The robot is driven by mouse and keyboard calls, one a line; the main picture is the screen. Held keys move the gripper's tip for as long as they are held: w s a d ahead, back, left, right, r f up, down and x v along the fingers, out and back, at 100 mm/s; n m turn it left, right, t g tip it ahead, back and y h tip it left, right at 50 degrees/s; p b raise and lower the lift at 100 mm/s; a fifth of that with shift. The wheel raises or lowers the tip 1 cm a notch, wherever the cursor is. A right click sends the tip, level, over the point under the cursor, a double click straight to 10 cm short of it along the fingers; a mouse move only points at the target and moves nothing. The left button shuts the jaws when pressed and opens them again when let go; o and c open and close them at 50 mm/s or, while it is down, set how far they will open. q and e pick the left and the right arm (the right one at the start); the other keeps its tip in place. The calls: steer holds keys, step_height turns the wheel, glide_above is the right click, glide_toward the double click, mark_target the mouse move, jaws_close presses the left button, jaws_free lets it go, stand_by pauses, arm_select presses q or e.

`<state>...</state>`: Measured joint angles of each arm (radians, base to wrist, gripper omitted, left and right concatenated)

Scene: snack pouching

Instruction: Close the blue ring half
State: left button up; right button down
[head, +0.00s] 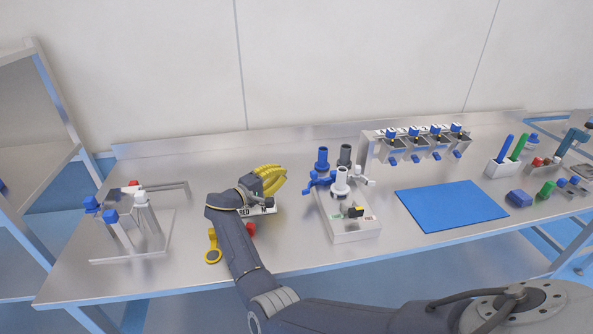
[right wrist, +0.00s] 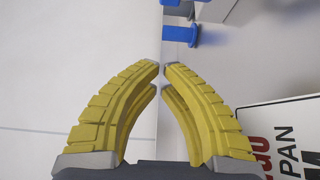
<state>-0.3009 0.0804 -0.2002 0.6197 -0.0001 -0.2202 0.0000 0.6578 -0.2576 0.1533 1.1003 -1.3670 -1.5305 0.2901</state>
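I cannot tell for certain which part is the blue ring half. A blue post with side arms (head: 321,172) stands at the left of the white-and-grey fixture in the middle of the table. My right gripper (head: 280,178) has yellow ribbed fingers and is left of that post, above a white label. In the right wrist view, its fingertips (right wrist: 162,68) almost meet, with nothing between them. A blue piece (right wrist: 179,33) shows just beyond the tips, apart from them. My left gripper is not in view.
A stand with blue-topped parts (head: 111,217) is at the left. Yellow (head: 213,247) and red (head: 250,230) pieces lie beside my right arm. A blue mat (head: 452,206) lies bare at the right. A rack with blue clips (head: 413,142) stands behind it.

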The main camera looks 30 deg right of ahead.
mark_target(313, 181)
steer(key=shift+s+a, duration=0.2)
steer(key=shift+a, duration=0.2)
steer(key=x, duration=0.9)
steer(key=shift+d+f, duration=0.1)
steer(key=shift+d, duration=0.15)
steer(key=shift+s+f, duration=0.1)
steer(key=shift+s, duration=0.15)
steer(key=shift+s+a, duration=0.1)
steer(key=shift+s, duration=1.55)
steer(key=shift+s+a, duration=0.1)
